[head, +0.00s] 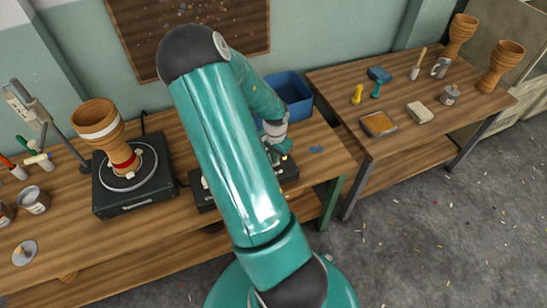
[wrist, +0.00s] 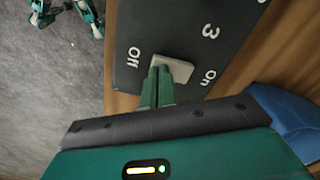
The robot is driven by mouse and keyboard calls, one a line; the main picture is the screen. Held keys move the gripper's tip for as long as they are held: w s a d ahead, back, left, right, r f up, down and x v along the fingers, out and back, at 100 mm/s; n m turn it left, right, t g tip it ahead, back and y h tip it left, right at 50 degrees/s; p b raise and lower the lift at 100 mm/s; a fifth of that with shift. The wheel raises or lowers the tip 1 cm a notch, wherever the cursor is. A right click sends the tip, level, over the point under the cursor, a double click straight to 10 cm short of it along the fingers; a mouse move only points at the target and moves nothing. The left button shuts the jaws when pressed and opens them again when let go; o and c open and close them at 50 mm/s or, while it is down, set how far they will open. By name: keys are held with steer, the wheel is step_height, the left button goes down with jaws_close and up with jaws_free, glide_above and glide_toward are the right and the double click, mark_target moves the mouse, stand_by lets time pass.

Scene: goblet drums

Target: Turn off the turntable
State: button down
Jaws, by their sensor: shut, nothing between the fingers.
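The turntable (head: 117,203) is a dark box with a round grey plate at the left of the bench. A wooden goblet drum (head: 97,116) with a red band stands on the plate. The control box (head: 204,197) is right of it, partly hidden by my arm. In the wrist view the control box (wrist: 140,25) carries the words "Off" and "On" and the digit 3. Its pale grey switch lever (wrist: 180,68) lies between "Off" and "On". My gripper (wrist: 158,73) is shut and empty, its green fingertips right at the lever; I cannot tell whether they touch. It also shows above the box (head: 276,156).
A blue bin (head: 290,92) stands behind the control box. Paint cans (head: 33,200) and tools crowd the bench's left end. A second table (head: 345,95) at right holds drums (head: 500,66), a tray (head: 378,124) and brushes. The floor at front right is open.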

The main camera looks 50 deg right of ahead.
steer(key=shift+f, duration=0.2)
steer(key=shift+r, duration=3.5)
steer(key=w+a+r+n+t+y, duration=0.1)
steer(key=w+a+r+n, duration=0.25)
steer(key=a+r, duration=0.55)
steer(key=w+a+r+n+t+y, duration=0.1)
steer(key=w+a+r+n+t, duration=0.15)
steer(key=a+r+n, duration=0.65)
steer(key=s+a+r+n+t+h, duration=0.1)
steer(key=s+a+r, duration=0.3)
steer(key=a, duration=0.5)
steer(key=s+a+r+n+t+h, duration=0.1)
steer(key=s+a+r+n, duration=0.3)
steer(key=a, duration=0.5)
step_height(320, 180, up, 3)
steer(key=shift+s+f+n, duration=0.2)
steer(key=shift+s+n, duration=0.15)
steer(key=shift+s, duration=0.05)
